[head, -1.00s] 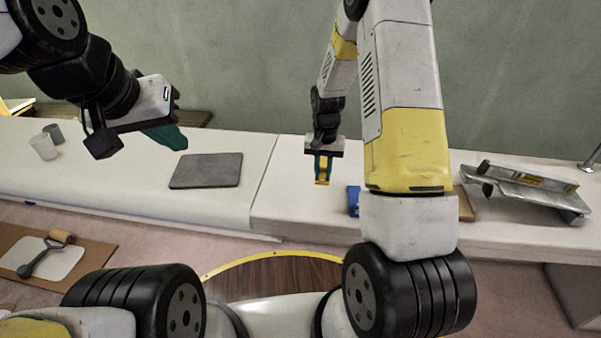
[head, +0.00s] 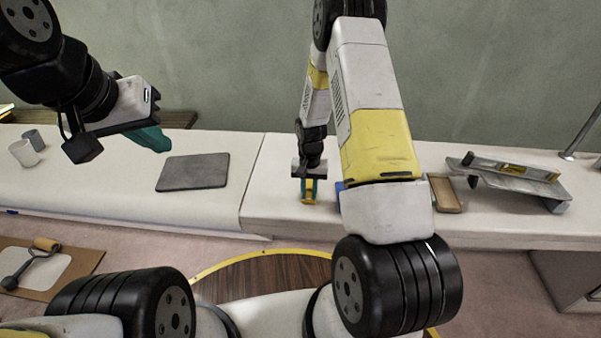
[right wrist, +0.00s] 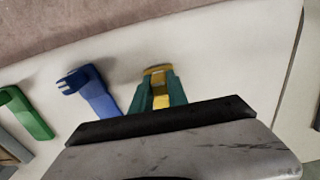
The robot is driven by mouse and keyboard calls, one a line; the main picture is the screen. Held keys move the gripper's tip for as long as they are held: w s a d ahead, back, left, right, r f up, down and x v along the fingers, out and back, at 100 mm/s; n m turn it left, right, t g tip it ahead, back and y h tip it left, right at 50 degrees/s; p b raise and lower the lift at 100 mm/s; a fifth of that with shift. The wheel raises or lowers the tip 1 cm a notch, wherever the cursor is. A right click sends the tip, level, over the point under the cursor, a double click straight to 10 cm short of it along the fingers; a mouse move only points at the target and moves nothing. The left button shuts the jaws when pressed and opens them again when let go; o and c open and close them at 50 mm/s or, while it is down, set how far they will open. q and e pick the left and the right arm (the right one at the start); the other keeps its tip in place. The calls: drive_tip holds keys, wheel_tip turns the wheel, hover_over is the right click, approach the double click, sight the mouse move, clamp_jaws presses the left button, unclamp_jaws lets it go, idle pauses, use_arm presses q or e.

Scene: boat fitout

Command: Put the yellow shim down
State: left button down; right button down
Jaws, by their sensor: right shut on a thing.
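The yellow shim (head: 309,192) is in my right gripper (head: 308,188), over the white bench top near its front edge in the head view. In the right wrist view the shim (right wrist: 158,78) shows between the green fingers of my right gripper (right wrist: 160,92), which are shut on it. I cannot tell whether the shim touches the bench. My left gripper (head: 152,138) is at the upper left in the head view, above the bench and away from the shim. Its fingers are seen from the side, so I cannot tell whether they are open.
A blue item (right wrist: 93,92) and a green item (right wrist: 27,114) lie beside the shim in the right wrist view. A grey mat (head: 193,171), a wooden tray (head: 445,194) and a metal tool (head: 510,178) are on the bench. Two cups (head: 24,153) stand far left.

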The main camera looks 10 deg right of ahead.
drive_tip(key=c, duration=1.3)
unclamp_jaws()
drive_tip(key=shift+f, duration=0.15)
drive_tip(key=s+r+n+t+y, duration=0.1)
drive_tip(key=s+r, duration=0.3)
drive_tip(key=r, duration=1.1)
drive_tip(key=s+r+t, duration=0.2)
drive_tip(key=s+r, duration=0.1)
drive_tip(key=r, duration=1.2)
drive_tip(key=s+a+r+n+t, duration=0.1)
drive_tip(key=s+r, duration=0.4)
drive_tip(key=s, duration=0.3)
drive_tip(key=s+a+r+n+t+y, duration=0.1)
drive_tip(key=s+r+t, duration=0.1)
drive_tip(key=s+r, duration=0.4)
drive_tip(key=s, duration=0.3)
drive_tip(key=shift+s+n, duration=0.15)
drive_tip(key=shift+n, duration=0.25)
drive_tip(key=shift+a, duration=0.1)
